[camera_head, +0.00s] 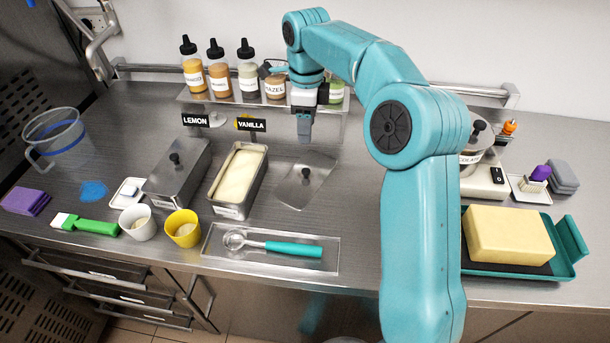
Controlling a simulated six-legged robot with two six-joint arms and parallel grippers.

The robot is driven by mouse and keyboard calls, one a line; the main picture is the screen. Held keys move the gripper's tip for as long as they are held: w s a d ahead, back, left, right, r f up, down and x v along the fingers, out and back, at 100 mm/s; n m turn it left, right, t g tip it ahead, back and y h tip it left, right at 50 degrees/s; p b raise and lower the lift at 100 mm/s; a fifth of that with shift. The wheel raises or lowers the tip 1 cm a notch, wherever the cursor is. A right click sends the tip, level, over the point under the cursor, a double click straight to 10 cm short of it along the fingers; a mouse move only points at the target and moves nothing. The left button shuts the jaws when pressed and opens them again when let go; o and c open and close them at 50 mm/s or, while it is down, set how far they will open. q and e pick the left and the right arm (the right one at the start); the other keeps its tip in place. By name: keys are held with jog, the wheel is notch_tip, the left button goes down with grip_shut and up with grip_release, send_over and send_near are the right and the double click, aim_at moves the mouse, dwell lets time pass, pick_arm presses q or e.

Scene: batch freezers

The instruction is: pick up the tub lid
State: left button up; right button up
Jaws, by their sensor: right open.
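The tub lid (318,172), a flat steel plate with a black knob, lies on the counter to the right of the open vanilla tub (213,207). The vanilla tub holds pale ice cream. My right gripper (304,138) points down above and behind the lid, apart from its knob. It is open and empty, though its jaws look narrow from this angle. My left gripper is out of view.
The lidded lemon tub (184,181) stands left of the vanilla tub. A tray (215,250) with a teal-handled scoop (294,248) lies in front. Several sauce bottles stand on the rack behind. A butter-coloured block (508,235) sits on a teal tray at right.

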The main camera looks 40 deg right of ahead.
send_over(306, 170)
notch_tip(306, 170, down, 9)
jog(key=shift+s+a+r, duration=0.1)
jog(key=shift+r, duration=0.05)
notch_tip(306, 170, down, 5)
jog(key=shift+f+p, duration=0.1)
jog(key=shift+p, duration=0.25)
grip_shut()
